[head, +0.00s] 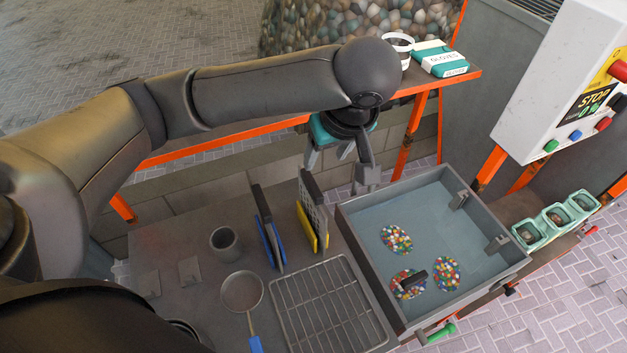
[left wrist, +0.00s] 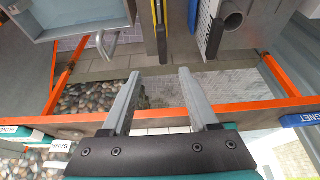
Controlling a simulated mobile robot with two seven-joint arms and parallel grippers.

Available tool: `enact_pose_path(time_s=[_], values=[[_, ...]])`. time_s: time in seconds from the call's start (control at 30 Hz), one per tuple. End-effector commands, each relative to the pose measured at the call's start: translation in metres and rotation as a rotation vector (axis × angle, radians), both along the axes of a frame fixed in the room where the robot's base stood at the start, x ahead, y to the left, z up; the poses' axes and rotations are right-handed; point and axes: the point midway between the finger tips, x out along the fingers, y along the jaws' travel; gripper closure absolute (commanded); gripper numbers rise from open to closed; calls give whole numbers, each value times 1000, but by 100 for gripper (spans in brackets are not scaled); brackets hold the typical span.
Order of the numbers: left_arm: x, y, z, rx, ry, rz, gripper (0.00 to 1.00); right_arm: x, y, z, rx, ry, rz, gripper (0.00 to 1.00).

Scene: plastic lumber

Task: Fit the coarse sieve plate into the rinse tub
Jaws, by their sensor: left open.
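Two sieve plates stand on edge on the bench: a yellow-edged plate (head: 313,225) with visible holes and a dark upright handle, and a blue-edged plate (head: 271,238) to its left. Which one is coarse, I cannot tell for sure. Both show in the left wrist view, the yellow-edged plate (left wrist: 162,30) at the top middle and the other just right of it. The grey rinse tub (head: 372,268) is to their right, with brackets on its inner wall. My left gripper (head: 340,168) is open and empty, beyond the plates and the tub's far left corner. My right gripper is out of view.
Three patches of coloured pellets (head: 397,239) lie in the tub; a dark piece is on one. A wire rack (head: 328,305), a blue-handled strainer (head: 242,292) and a grey cup (head: 225,242) stand left of the tub. An orange-edged shelf with a gloves box (head: 440,58) runs behind.

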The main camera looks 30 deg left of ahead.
Motion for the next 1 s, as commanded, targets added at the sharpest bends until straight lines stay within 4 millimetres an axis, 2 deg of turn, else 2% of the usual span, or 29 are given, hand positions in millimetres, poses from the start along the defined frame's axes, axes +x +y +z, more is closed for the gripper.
enact_pose_path(time_s=[0.07, 0.3, 0.5, 0.87, 1.0], values=[[-1, 2, -4, 5, 1, 5, 40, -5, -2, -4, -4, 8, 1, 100], [8, 12, -40, 4, 1, 7, 40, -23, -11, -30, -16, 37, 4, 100], [17, 23, -73, 6, 2, 6, 40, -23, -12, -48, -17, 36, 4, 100], [26, 33, -99, 7, 0, 5, 40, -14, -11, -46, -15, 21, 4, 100], [29, 41, -119, 8, 0, 7, 40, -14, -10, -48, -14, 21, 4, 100]])
